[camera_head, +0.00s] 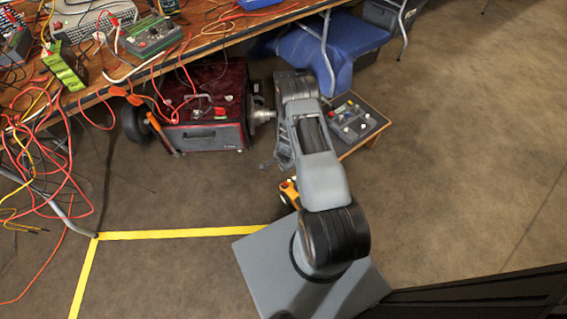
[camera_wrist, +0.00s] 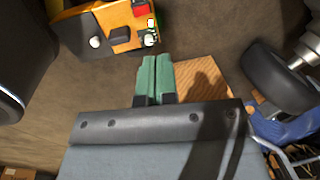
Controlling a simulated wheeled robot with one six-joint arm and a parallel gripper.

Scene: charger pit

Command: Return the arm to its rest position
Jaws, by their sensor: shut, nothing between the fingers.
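My arm rises from its grey base plate in the head view and bends back and down over the floor, beside the red box. In the wrist view my gripper (camera_wrist: 155,62) shows two green fingers pressed together, with nothing between them. In the head view the fingers cannot be made out clearly. An orange box (camera_wrist: 112,30) with red and green parts and a white knob lies on the floor beyond the fingertips, apart from them. It also shows in the head view (camera_head: 289,190), partly hidden by my arm.
A red box (camera_head: 203,137) stands under the cluttered bench (camera_head: 222,42) left of my arm. A low wooden stand (camera_head: 374,139) with a grey control panel (camera_head: 352,117) is close on the right. Loose cables (camera_head: 45,165) hang at left. Yellow tape (camera_head: 185,233) marks the floor. The right floor is clear.

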